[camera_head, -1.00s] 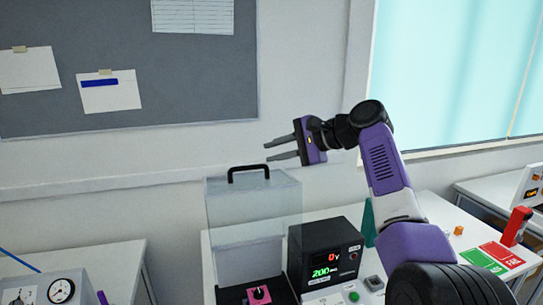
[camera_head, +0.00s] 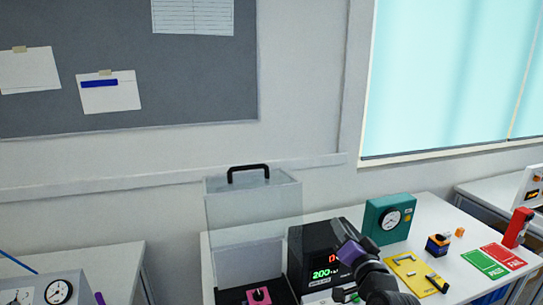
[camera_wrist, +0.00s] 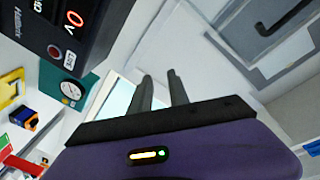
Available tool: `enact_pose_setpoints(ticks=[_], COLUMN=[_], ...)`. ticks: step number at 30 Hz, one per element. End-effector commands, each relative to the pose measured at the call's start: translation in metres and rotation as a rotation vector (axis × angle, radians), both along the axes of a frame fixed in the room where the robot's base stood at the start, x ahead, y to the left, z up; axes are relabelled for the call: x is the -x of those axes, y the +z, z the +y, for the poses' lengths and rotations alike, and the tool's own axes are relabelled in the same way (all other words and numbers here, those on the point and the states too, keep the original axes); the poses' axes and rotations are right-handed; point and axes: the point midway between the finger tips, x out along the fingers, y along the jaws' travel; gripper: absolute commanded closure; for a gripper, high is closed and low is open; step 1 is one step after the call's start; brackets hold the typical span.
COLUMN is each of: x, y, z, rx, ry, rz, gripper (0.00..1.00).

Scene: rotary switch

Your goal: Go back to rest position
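My gripper (camera_wrist: 159,78) shows in the wrist view with its two dark fingers apart and nothing between them. The pink block with a dark rotary knob (camera_head: 258,296) sits in the dark base under the raised clear cover (camera_head: 232,215), apart from my gripper. The power supply also shows in the wrist view (camera_wrist: 88,22), close to my gripper.
A teal gauge box (camera_head: 375,222), a yellow fixture (camera_head: 408,268), a small dark blue and orange block (camera_head: 437,245) and green and red PASS/FAIL pads (camera_head: 485,263) are on the white table. A second table stands at left. The space above the tables is free.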

Motion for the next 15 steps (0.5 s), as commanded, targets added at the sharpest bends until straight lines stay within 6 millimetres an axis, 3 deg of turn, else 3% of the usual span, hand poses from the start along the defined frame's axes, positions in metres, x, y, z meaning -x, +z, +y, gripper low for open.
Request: enact_pose_setpoints(ticks=[1, 6, 15], x=[0.022, 0.090, 0.220], y=[-0.020, -0.056, -0.094], z=[-0.005, -0.018, -0.028], rx=[0.041, 0.181, 0.401], ry=[-0.020, -0.079, -0.143], rz=[-0.011, -0.065, -0.123], gripper=[0.78, 0.78, 0.78])
